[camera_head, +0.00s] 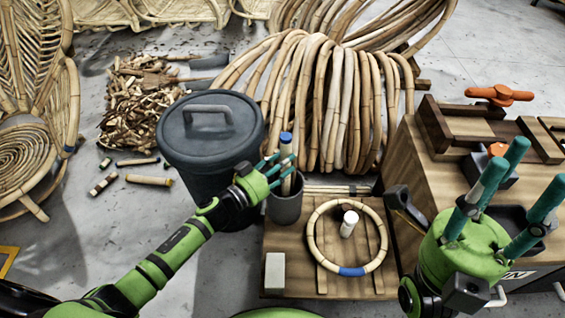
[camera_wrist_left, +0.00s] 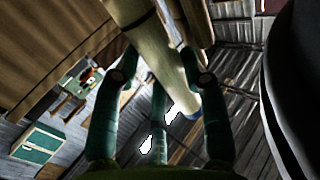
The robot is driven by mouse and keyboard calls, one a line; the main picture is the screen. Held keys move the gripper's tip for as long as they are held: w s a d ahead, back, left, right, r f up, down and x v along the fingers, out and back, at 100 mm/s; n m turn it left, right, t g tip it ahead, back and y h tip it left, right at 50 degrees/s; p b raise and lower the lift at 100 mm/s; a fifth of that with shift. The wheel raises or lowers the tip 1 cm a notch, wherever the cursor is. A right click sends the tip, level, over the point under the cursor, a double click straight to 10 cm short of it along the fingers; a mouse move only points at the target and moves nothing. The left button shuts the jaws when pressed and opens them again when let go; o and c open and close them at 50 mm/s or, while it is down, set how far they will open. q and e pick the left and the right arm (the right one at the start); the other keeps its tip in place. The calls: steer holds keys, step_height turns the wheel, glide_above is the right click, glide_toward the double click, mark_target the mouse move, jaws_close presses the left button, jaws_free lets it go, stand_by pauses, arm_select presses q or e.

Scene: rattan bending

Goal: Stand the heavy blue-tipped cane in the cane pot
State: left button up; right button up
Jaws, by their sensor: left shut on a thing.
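The blue-tipped cane (camera_head: 286,148) stands about upright with its blue tip up. My left gripper (camera_head: 278,172) is shut on it, with its teal fingers around the shaft. The grey cane pot (camera_head: 285,207) is directly below the gripper, and the cane's lower part overlaps the pot's mouth. I cannot tell whether its lower end touches the bottom. In the left wrist view the pale cane (camera_wrist_left: 165,65) runs between the fingers of the left gripper (camera_wrist_left: 163,85). My right gripper (camera_head: 515,185) is open and empty at the right, its fingers pointing up.
A dark lidded bin (camera_head: 205,135) stands close left of the pot. A rattan ring (camera_head: 316,250) with a blue band lies on the low wooden platform (camera_head: 300,282), around a white cylinder (camera_head: 349,223). A pale block (camera_head: 275,270) is in front. Bent canes (camera_head: 325,100) fill the back.

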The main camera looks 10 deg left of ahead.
arm_select(q)
steer(key=o, duration=1.4)
steer(key=v, duration=1.2)
steer(key=shift+d+r, duration=0.1)
steer(key=shift+r, duration=0.05)
